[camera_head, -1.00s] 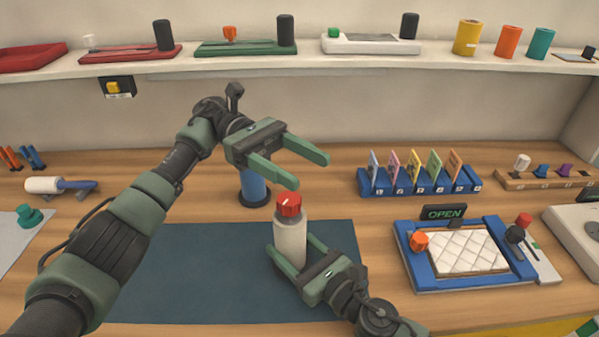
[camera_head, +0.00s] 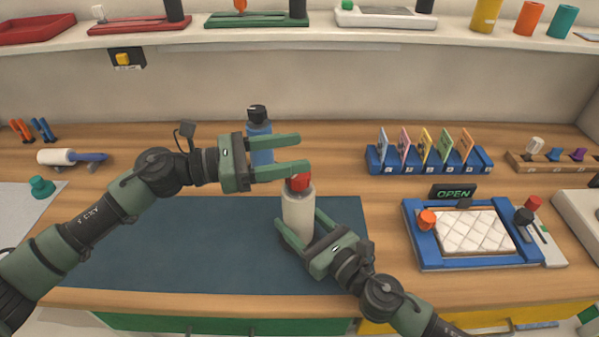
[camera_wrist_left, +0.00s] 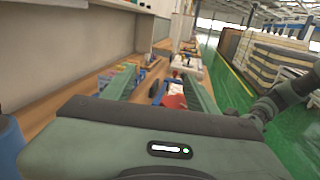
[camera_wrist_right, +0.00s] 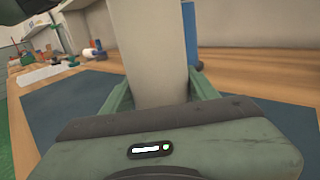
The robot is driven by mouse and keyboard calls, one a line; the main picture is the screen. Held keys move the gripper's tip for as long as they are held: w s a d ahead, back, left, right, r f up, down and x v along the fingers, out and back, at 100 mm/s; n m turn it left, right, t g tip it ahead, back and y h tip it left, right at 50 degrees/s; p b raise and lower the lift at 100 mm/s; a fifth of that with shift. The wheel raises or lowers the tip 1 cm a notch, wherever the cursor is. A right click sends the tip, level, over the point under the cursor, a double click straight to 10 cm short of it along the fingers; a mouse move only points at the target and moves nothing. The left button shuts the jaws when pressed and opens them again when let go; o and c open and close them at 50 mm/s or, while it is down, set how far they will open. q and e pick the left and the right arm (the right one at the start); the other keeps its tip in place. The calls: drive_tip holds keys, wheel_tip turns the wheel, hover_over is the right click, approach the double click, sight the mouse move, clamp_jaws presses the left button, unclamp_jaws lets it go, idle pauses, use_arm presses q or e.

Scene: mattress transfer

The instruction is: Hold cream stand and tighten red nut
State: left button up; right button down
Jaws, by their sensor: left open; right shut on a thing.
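The cream stand (camera_head: 298,213) stands upright on the dark blue mat (camera_head: 190,245), near its right side. The red nut (camera_head: 299,182) sits on top of the stand. My right gripper (camera_head: 302,232) is shut on the cream stand low down; the stand also fills the middle of the right wrist view (camera_wrist_right: 150,50). My left gripper (camera_head: 302,155) is open, its fingers pointing right at the height of the nut. The near finger partly covers the nut's top. In the left wrist view the red nut (camera_wrist_left: 173,98) shows between the open fingers.
A blue cylinder with a black knob (camera_head: 258,128) stands behind my left gripper. A blue frame with a white quilted pad (camera_head: 470,233) lies at the right, by an OPEN sign (camera_head: 453,192). A blue card rack (camera_head: 428,160) stands behind it. The mat's left part is clear.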

sight(289, 181)
use_arm(q)
drive_tip(key=s+a+f+n+t+y, duration=0.3)
drive_tip(key=s+a+n+t+y, duration=0.3)
drive_tip(key=s+t, duration=0.4)
drive_tip(key=shift+n+g+h, duration=0.5)
drive_tip(key=x, duration=1.1)
drive_tip(key=shift+f, duration=0.2)
clamp_jaws()
